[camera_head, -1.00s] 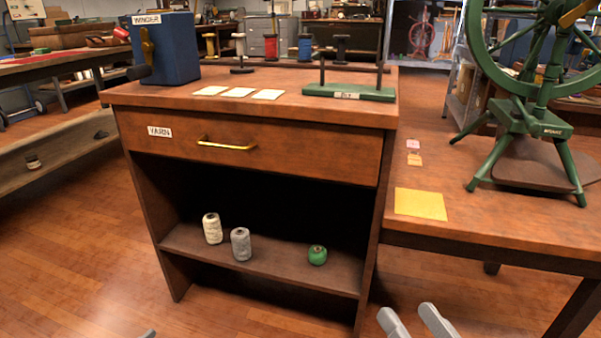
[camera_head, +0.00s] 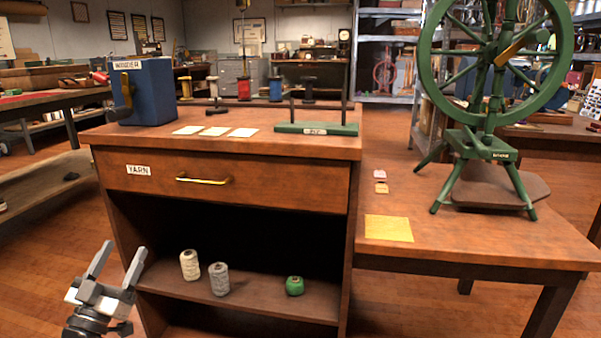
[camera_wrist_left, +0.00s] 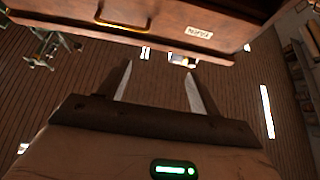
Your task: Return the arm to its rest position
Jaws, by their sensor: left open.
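My left gripper (camera_head: 118,264) is at the lower left of the head view, in front of the cabinet's left side. Its two fingers are spread and nothing is between them. In the left wrist view the open fingers (camera_wrist_left: 158,88) show with the floor beyond them and the drawer front above. My right gripper is not in view.
The cabinet has a shut YARN drawer (camera_head: 222,184) and an open shelf (camera_head: 255,305) with white, grey and green yarn. A blue winder box (camera_head: 155,92) stands on top. A green spinning wheel (camera_head: 478,143) stands on the table at right.

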